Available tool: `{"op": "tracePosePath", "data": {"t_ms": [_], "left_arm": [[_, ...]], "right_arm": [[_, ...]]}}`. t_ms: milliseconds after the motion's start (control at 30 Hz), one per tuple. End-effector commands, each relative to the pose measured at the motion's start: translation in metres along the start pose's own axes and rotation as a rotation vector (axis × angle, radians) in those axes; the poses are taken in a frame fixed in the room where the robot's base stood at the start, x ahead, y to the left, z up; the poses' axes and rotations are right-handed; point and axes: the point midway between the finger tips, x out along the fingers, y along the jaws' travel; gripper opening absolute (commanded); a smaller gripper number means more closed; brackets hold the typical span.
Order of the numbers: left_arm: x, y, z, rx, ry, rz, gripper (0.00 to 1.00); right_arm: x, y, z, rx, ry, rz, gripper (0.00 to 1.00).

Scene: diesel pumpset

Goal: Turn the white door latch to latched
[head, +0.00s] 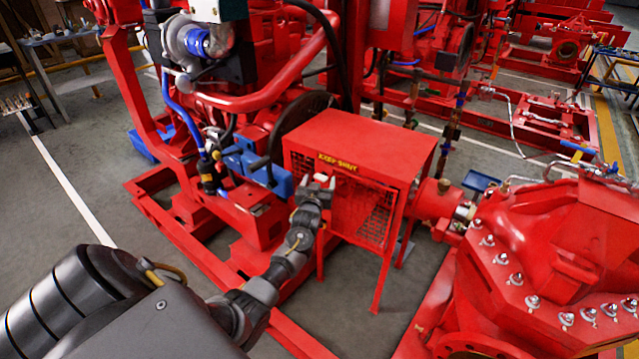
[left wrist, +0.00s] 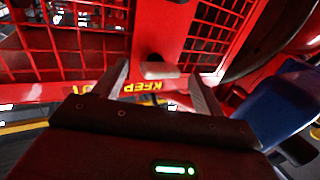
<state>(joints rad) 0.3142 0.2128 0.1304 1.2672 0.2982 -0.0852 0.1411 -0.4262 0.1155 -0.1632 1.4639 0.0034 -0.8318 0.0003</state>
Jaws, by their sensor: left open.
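The white door latch (left wrist: 160,70) is a short pale bar on the red guard frame, between two mesh panels. In the left wrist view it lies roughly crosswise in the picture. In the head view the latch (head: 321,178) is a small white spot, partly hidden by my gripper. My left gripper (head: 318,187) is at the guard's front, below the yellow lettering. In the left wrist view its two fingers (left wrist: 162,88) are open, one on each side of the latch, with gaps visible; I see no contact. My right gripper is not in view.
The red guard box (head: 365,133) has mesh sides and yellow "KEEP SHUT" lettering (head: 338,162). A blue part (head: 262,172) sits just left of it, also close in the left wrist view (left wrist: 280,105). A red pump casing (head: 560,245) stands at right. Red base rails lie below.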

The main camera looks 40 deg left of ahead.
Motion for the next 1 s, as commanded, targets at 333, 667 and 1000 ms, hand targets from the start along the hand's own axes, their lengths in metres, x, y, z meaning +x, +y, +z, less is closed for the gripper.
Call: {"op": "tracePosePath", "data": {"t_ms": [333,667,1000], "left_arm": [[0.000,0.000,0.000,0.000,0.000,0.000,0.35],[0.000,0.000,0.001,0.027,0.011,0.000,0.26],[0.000,0.001,0.005,0.221,0.091,0.002,0.26]], "right_arm": [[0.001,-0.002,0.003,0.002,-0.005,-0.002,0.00],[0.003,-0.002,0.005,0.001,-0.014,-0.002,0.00],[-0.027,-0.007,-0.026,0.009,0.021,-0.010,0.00]]}}
